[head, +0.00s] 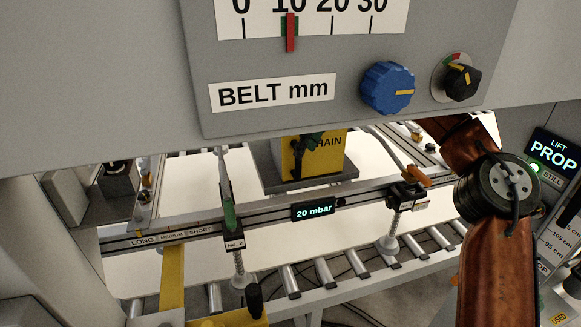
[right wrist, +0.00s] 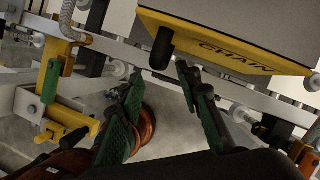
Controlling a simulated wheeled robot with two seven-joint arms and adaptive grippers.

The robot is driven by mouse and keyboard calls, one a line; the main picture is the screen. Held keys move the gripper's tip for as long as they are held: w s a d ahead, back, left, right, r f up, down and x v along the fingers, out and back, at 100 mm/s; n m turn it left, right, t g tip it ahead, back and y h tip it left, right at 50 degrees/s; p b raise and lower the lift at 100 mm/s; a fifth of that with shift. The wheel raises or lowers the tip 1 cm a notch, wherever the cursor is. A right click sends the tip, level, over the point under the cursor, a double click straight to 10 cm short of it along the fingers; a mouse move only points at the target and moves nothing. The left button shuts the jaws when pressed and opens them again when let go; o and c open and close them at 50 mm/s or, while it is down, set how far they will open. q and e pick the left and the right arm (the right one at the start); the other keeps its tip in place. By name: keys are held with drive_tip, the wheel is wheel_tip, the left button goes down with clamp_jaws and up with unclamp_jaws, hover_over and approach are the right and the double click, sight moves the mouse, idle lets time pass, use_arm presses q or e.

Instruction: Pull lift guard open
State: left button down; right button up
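A grey and yellow box labelled CHAIN (head: 325,157) stands beyond the cross rail in the head view. In the right wrist view its yellow front edge (right wrist: 225,52) is close, with a black knob (right wrist: 162,48) sticking out. No part in view is labelled as the lift guard, and I cannot tell whether this box is it. My left gripper is not in view.
A grey panel (head: 232,65) with a BELT mm scale and a blue knob (head: 387,88) fills the upper head view. A cross rail (head: 270,212) carries suction cups and a 20 mbar display. A LIFT PROP display (head: 553,152) is at the right. Rollers (head: 290,277) run below.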

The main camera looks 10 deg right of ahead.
sight(298, 174)
drive_tip(key=x, duration=0.7)
drive_tip(key=shift+a, duration=0.1)
clamp_jaws()
idle(0.6)
